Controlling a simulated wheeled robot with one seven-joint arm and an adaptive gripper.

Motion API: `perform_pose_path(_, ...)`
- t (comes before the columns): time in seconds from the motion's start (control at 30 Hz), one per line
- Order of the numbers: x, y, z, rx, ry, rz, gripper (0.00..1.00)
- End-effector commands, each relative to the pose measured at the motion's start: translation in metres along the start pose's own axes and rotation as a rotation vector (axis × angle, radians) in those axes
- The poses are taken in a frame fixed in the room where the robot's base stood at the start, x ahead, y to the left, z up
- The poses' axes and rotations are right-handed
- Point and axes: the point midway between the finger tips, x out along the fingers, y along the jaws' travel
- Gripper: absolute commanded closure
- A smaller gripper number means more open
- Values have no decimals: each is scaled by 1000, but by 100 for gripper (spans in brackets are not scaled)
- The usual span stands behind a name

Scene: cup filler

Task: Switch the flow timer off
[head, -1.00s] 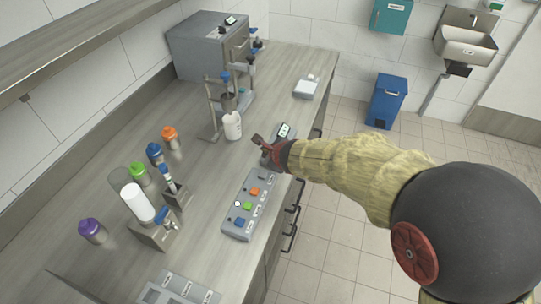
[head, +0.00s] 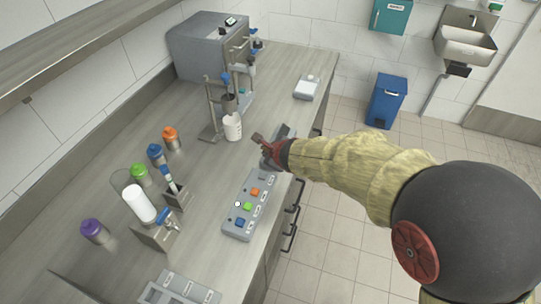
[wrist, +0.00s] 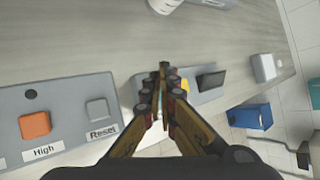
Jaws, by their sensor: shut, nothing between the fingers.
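A small grey device with a dark display (wrist: 211,80), which I take to be the flow timer (head: 288,131), lies on the counter near its right edge. Its display looks blank in the wrist view. A yellow button (wrist: 185,85) shows beside the display, close to my fingers. My gripper (wrist: 163,76) is shut and empty, with its tips over the device's near end. It also shows in the head view (head: 258,140), hiding part of the device. I cannot tell whether the tips touch it.
A button panel (head: 236,216) lies nearer, with High and Reset buttons. A small white box (head: 306,89) is farther back. Several coloured-capped bottles stand at left.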

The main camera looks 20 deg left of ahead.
Motion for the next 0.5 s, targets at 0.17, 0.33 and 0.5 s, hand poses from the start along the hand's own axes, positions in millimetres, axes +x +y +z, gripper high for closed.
perform_pose_path(0.17,-8,-6,6,1,0,-1,100)
perform_pose_path(0.33,-20,-15,15,0,-1,-1,100)
perform_pose_path(0.5,-30,-22,22,-1,0,0,100)
